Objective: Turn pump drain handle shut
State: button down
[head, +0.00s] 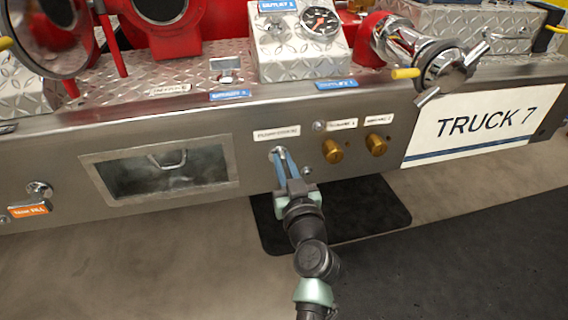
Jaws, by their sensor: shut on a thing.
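My gripper (281,156) reaches up to the front face of the silver bumper (250,143), its two blue fingers pointing at the panel. The fingers are shut on the pump drain handle (277,151), a small silvery fitting just under a white label. Most of the handle is hidden by the fingers, so its angle cannot be told. The label's small text is too blurred to read with certainty.
Two brass knobs (333,150) sit close right of my gripper. A recessed box (160,170) and a tank fill handle (39,190) lie left. A chrome-capped outlet (446,73) overhangs at upper right, above the TRUCK 7 plate (470,128). The floor (150,270) in front looks clear.

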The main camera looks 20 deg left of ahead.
jog(key=shift+f+m, duration=0.2)
jog(key=shift+m, duration=0.2)
jog(key=shift+w+d+f+m+p, duration=0.15)
jog(key=shift+f+m, duration=0.2)
jog(key=shift+m, duration=2.5)
jog(key=shift+w+d+f+m+p, duration=0.1)
jog(key=shift+d+f+m, duration=0.15)
jog(key=shift+m, duration=2.55)
jog(key=shift+w+d+f+m+p, duration=0.15)
jog(key=shift+f+m, duration=0.25)
jog(key=shift+m, duration=2.45)
jog(key=shift+s, duration=0.1)
jog(key=c, duration=0.9)
grip_release()
jog(key=shift+r, duration=0.2)
jog(key=shift+d, duration=0.1)
jog(key=p+v, duration=0.2)
jog(key=v, duration=1)
jog(key=shift+s+d+p, duration=0.2)
jog(key=shift+s+p, duration=0.1)
jog(key=shift+p, duration=0.1)
